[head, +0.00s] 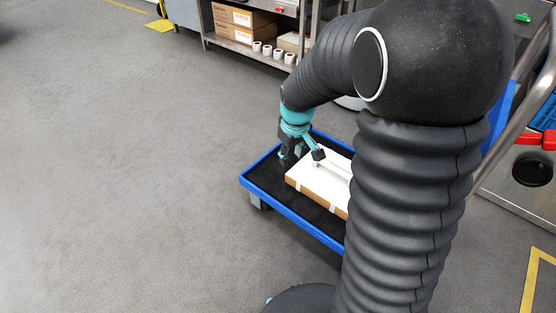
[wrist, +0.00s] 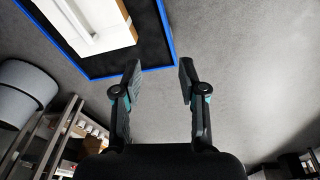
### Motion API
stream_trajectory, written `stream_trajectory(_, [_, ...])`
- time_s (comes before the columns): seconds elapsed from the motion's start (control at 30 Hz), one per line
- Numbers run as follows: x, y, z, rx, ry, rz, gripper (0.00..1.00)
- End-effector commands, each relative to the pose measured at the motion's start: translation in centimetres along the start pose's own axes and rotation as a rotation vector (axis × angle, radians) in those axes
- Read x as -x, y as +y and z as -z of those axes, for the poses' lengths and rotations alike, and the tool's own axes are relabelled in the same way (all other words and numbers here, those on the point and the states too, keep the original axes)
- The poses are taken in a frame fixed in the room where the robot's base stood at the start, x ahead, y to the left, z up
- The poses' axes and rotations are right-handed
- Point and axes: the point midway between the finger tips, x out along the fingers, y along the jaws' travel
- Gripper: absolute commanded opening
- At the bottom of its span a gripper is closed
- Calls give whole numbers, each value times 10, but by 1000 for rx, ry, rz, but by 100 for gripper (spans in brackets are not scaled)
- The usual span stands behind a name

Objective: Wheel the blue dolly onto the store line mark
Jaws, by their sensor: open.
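The blue dolly (head: 290,217) is a low platform with a blue rim, a black top and small wheels. It stands on the grey floor in the middle of the head view, its right part hidden by my arm. A white-topped cardboard box (head: 318,200) lies on it. My gripper (head: 303,157) is over the dolly's far part, close to the box; I cannot tell whether it touches. In the wrist view, my gripper (wrist: 160,72) has its fingers apart with nothing between them, and the dolly's rim (wrist: 168,36) shows beyond at upper left.
A yellow floor mark (head: 160,26) is at the far left and a yellow line (head: 530,285) at the lower right. I cannot tell which is the store mark. A shelf (head: 250,48) with boxes and rolls stands behind. A metal rail (head: 490,160) is at right. Left floor is clear.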

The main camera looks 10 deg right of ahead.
Motion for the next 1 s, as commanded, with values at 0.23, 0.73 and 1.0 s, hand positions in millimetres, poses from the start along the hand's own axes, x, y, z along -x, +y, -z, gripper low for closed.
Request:
stream_trajectory(0.23, [-97,11,24,119,-85,45,42])
stream_trajectory(0.73, [-205,12,26,241,-153,93,42])
stream_trajectory(1.0, [-237,9,20,241,-156,95,42])
